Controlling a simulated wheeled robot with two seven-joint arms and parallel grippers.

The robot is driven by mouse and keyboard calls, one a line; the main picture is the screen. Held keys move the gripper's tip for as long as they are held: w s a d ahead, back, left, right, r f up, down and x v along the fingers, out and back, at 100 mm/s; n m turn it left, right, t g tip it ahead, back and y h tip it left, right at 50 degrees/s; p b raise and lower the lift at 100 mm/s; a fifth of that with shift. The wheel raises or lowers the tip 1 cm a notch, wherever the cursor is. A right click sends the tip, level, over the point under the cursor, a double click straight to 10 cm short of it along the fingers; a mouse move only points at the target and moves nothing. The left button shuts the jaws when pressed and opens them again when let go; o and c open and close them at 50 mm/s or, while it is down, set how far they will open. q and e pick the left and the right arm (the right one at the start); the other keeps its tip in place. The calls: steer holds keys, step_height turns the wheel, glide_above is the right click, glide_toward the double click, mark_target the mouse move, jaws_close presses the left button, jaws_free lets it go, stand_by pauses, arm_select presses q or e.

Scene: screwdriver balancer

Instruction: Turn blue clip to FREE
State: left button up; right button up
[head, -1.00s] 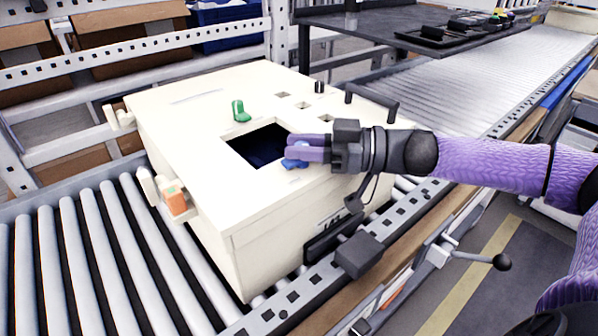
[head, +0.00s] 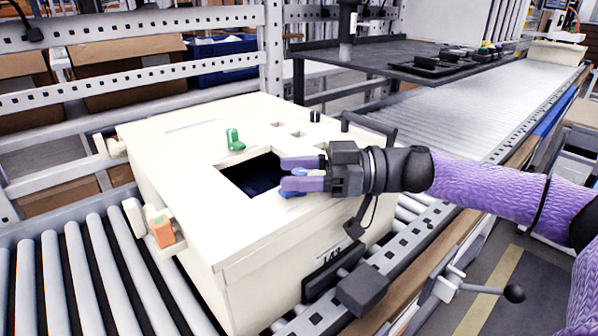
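The blue clip (head: 291,193) sits on the top of the cream box (head: 190,195), at the right edge of a dark square opening (head: 250,174). My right gripper (head: 296,174) comes in from the right with its purple fingers apart. The blue clip shows between and just below the fingers; whether they touch it I cannot tell. A green clip (head: 234,140) stands on the box top beyond the opening. Any FREE marking by the blue clip is hidden or too small to read. My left gripper is not in view.
The box stands on a roller conveyor (head: 75,270). A black handle (head: 370,126) is on its far right side. An orange-and-white part (head: 161,230) sticks out at its left side. A dark shelf (head: 400,62) with tools is behind.

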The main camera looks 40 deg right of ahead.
steer(key=shift+o, duration=0.2)
steer(key=shift+d, duration=0.15)
steer(key=p+v, duration=0.1)
steer(key=v, duration=0.1)
steer(key=r+p+v, duration=0.1)
steer(key=p+v, duration=0.1)
steer(key=shift+s+d+p, duration=0.15)
steer(key=shift+p, duration=0.15)
arm_select(q)
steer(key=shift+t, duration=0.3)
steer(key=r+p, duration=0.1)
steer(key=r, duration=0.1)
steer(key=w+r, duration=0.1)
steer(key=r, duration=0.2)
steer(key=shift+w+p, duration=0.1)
steer(key=shift+p, duration=0.25)
arm_select(e)
steer(key=v, duration=0.2)
steer(key=f+v, duration=0.1)
steer(key=v, duration=0.2)
steer(key=shift+s+d, duration=0.15)
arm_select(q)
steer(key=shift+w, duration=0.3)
